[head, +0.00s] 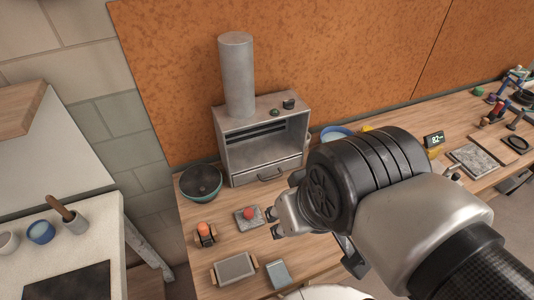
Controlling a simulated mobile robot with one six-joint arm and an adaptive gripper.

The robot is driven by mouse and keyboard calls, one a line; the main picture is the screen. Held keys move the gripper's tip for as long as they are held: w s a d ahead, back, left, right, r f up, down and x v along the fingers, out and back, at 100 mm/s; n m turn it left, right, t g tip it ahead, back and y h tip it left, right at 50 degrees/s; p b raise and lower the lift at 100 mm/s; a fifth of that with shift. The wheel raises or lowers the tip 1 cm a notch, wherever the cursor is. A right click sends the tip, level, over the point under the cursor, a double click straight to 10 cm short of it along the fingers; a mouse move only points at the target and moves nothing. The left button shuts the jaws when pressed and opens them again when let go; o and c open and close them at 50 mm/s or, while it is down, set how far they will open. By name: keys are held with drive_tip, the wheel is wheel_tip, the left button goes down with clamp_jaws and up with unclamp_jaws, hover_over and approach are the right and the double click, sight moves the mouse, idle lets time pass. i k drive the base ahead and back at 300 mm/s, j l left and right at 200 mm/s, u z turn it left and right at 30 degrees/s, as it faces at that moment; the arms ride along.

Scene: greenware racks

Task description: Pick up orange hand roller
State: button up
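A small tool with an orange part and a dark frame (205,232), which looks like the orange hand roller, is on the wooden bench near its left edge. To its right, a red-orange rounded piece (249,213) sits on a grey speckled slab. My gripper (272,223) is above the bench to the right of both, pointing left. Its two fingertips show apart with a gap between them, and nothing is seen in the gap. The gripper's rear and part of the bench are hidden behind my wrist and forearm.
A metal box with a flue (236,75) stands behind, with a dark bowl (201,180) to its left. A tray with wooden handles (235,270) and a grey block (278,274) lie in front. Several tools and a display (434,139) stand at right. A white counter (95,225) is left.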

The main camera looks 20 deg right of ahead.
sight(202, 229)
drive_tip(key=u, duration=0.7)
drive_tip(key=k+j+z, duration=0.1)
drive_tip(key=j+z, duration=0.2)
drive_tip(key=k+j+z, duration=0.15)
drive_tip(key=j+z, duration=0.2)
